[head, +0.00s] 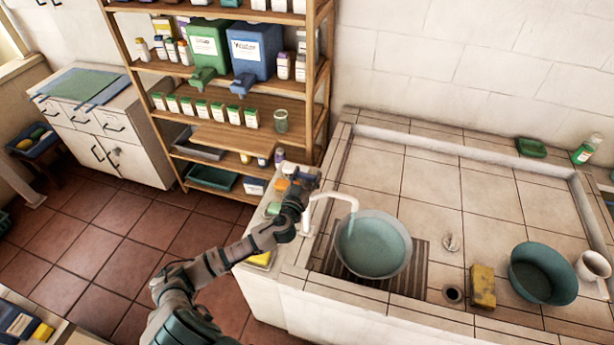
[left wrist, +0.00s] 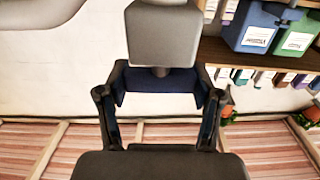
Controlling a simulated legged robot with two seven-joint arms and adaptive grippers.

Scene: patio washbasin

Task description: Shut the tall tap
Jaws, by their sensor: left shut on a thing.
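The tall tap (head: 320,195) is white, with a curved spout reaching right over a round basin (head: 408,262) of blue-green water. A pale streak hangs below the spout tip into the basin; I cannot tell clearly how strongly water runs. My left gripper (head: 303,182) is at the top of the tap, left of the spout, shut on its dark blue handle. In the left wrist view the handle (left wrist: 160,88) sits between the two fingers of the gripper (left wrist: 160,110), below a grey block (left wrist: 163,32). My right gripper is not in view.
The basin stands on a slatted drain in the tiled sink. A yellow sponge (head: 482,286), teal bowl (head: 541,273) and white mug (head: 592,268) are to the right. A wooden shelf (head: 325,95) with bottles and drink dispensers stands behind. Small items line the ledge left of the tap.

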